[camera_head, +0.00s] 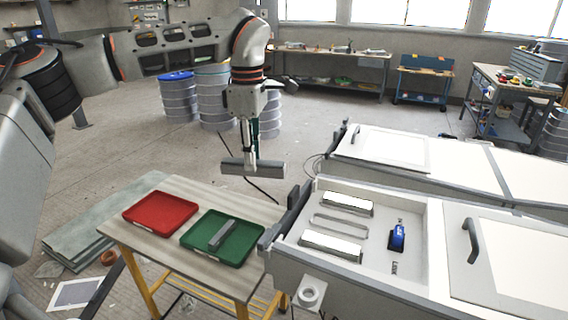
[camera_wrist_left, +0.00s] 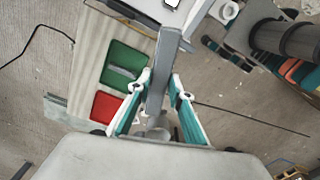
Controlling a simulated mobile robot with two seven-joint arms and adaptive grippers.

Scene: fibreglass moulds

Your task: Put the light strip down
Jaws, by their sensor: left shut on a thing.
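My left gripper (camera_head: 250,155) is shut on a grey light strip (camera_head: 252,168) and holds it level in the air, above and behind the table with the trays. In the left wrist view the strip (camera_wrist_left: 171,48) runs between the two teal-and-white fingers of the gripper (camera_wrist_left: 160,88). A green tray (camera_head: 244,257) on the table holds another grey bar (camera_head: 222,235). A red tray (camera_head: 160,212) beside it looks empty. Two bright strips, one (camera_head: 347,204) behind the other (camera_head: 331,246), lie in the open white box to the right. My right gripper is not in view.
The wooden-topped table (camera_head: 150,249) has yellow legs. Drums (camera_head: 178,97) stand behind my left arm.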

